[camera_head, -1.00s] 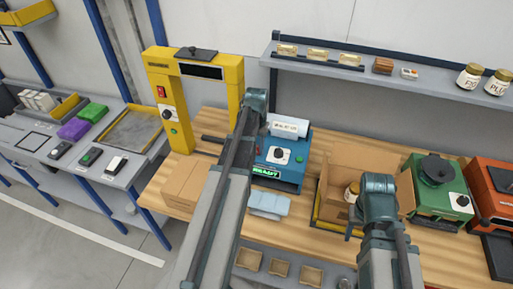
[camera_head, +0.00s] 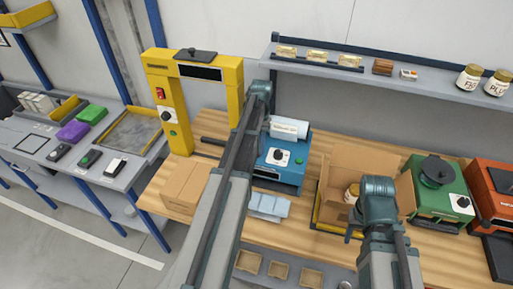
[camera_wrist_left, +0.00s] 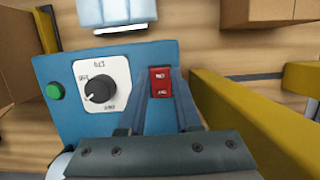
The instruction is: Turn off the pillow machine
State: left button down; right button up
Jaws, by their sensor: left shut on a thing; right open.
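The blue machine (camera_head: 284,160) stands on the wooden bench, with pale pillow-like packs (camera_head: 269,205) in front of it and a white labelled roll (camera_head: 289,128) on top. Its display strip is dark. In the left wrist view, its panel (camera_wrist_left: 62,122) carries a dial (camera_wrist_left: 100,90), a green button (camera_wrist_left: 54,91) and a red rocker switch (camera_wrist_left: 160,80). My left gripper (camera_wrist_left: 161,98) has its fingers on both sides of the red switch, shut on it. My left arm hides that gripper in the head view. My right gripper (camera_head: 352,233) is open and empty, in front of an open carton.
A yellow arch (camera_head: 165,95) stands left of the blue machine. The open carton (camera_head: 365,160) holds jars, with a green machine (camera_head: 437,200) and an orange machine (camera_head: 497,195) to its right. A closed box (camera_head: 185,187) sits at the bench's left front.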

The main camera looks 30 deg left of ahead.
pick_arm(q)
jog(key=c, duration=0.6)
grip_release()
jog(key=p+v, duration=1.3)
jog(key=shift+r, duration=0.4)
